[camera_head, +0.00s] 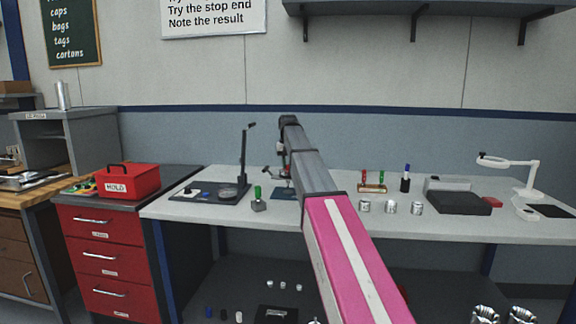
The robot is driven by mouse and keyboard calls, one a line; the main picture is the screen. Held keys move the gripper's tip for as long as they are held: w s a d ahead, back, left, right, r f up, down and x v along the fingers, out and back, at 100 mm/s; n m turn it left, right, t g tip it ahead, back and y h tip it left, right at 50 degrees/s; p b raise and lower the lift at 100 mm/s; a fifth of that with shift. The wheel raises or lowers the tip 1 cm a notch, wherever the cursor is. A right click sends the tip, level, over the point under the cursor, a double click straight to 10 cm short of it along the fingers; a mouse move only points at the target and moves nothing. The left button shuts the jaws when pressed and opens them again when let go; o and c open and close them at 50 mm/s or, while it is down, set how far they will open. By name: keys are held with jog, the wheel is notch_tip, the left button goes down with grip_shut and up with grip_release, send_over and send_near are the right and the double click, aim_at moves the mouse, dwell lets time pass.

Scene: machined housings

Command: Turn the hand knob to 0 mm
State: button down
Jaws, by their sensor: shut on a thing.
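My arm reaches from the lower right over the grey bench, and its far end bends down behind the link. My gripper (280,174) is small and partly hidden there, low over a dark blue base (284,193) on the bench. It is shut on a small part at that base, which seems to be the hand knob. The knob's outline, its scale and any reading are too small or too hidden to make out.
Left of my gripper stand a green-handled tool (258,200) and a dark stand with an upright post (243,160). To the right are a small rack (372,188), several metal cylinders (391,207), a dark block (459,203) and a white magnifier lamp (530,180).

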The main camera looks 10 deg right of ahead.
jog(key=n, duration=1.1)
jog(key=shift+n, duration=1.9)
jog(key=c, duration=0.9)
grip_release()
jog(key=shift+c, duration=0.2)
jog(key=shift+r, duration=0.1)
notch_tip(320, 180, up, 11)
jog(key=shift+f, duration=0.2)
